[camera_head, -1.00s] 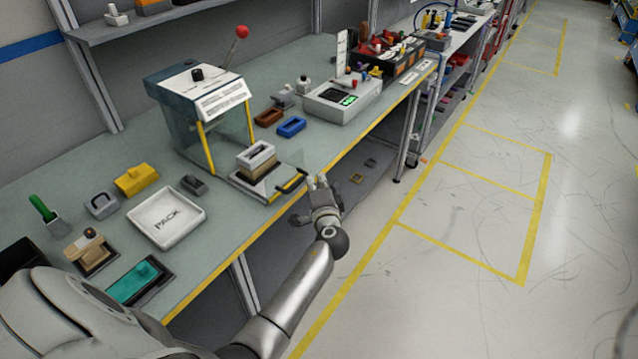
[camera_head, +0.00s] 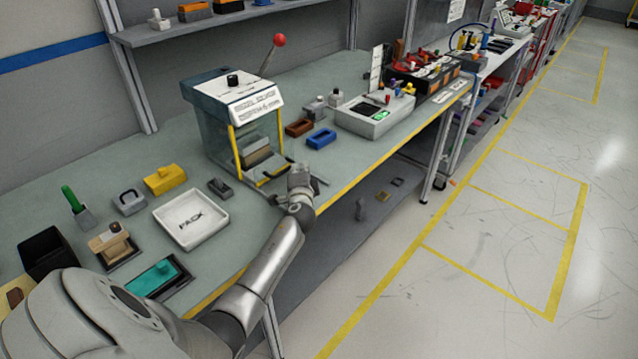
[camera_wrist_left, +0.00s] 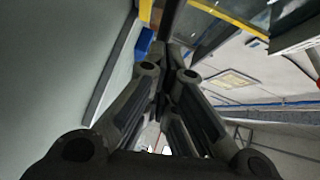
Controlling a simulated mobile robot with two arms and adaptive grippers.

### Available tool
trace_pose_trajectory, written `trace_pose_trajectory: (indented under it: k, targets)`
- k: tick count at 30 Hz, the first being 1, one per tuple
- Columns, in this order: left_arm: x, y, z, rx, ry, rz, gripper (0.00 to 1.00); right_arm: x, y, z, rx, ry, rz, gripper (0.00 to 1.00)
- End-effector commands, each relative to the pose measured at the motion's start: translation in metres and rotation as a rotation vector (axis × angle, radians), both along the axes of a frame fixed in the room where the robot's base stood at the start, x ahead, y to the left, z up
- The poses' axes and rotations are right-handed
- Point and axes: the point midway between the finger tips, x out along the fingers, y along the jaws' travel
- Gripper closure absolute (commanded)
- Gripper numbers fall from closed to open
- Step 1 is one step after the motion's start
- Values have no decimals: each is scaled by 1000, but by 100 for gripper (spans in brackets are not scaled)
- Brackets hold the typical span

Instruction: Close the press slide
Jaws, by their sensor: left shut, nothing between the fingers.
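The press (camera_head: 232,95) stands on the bench with a white labelled top, yellow-edged clear sides and a raised red-knobbed lever (camera_head: 279,42). Its slide (camera_head: 264,175) is mostly inside the housing, with a short front part and dark handle showing at the opening. A brown and grey block (camera_head: 256,152) rides on it within the housing. My left gripper (camera_head: 299,180) is shut and empty at the front of the slide, by the bench edge; whether it touches the handle is unclear. The shut fingers also show in the left wrist view (camera_wrist_left: 172,60). My right gripper is out of view.
A white PACK tray (camera_head: 190,219), a yellow block (camera_head: 165,180) and a teal block (camera_head: 152,277) lie left of the press. Blue (camera_head: 321,138) and brown (camera_head: 299,127) holders and a grey device (camera_head: 375,115) stand to its right. The aisle floor is clear.

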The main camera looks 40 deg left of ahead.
Motion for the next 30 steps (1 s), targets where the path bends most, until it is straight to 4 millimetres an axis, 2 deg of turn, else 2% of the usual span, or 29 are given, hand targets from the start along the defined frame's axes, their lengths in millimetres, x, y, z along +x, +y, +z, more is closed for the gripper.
trace_pose_trajectory:
  k: [1, 3, 12, 30]
  targets:
    - [0, 13, -1, 2, 0, 6, 100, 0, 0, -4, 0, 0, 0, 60]
    - [1, 25, -2, 2, 2, 6, 100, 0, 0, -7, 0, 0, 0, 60]
    - [3, 54, -1, 1, 1, 4, 100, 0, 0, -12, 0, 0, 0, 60]
    - [3, 59, 1, 2, 1, 8, 100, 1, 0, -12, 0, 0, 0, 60]
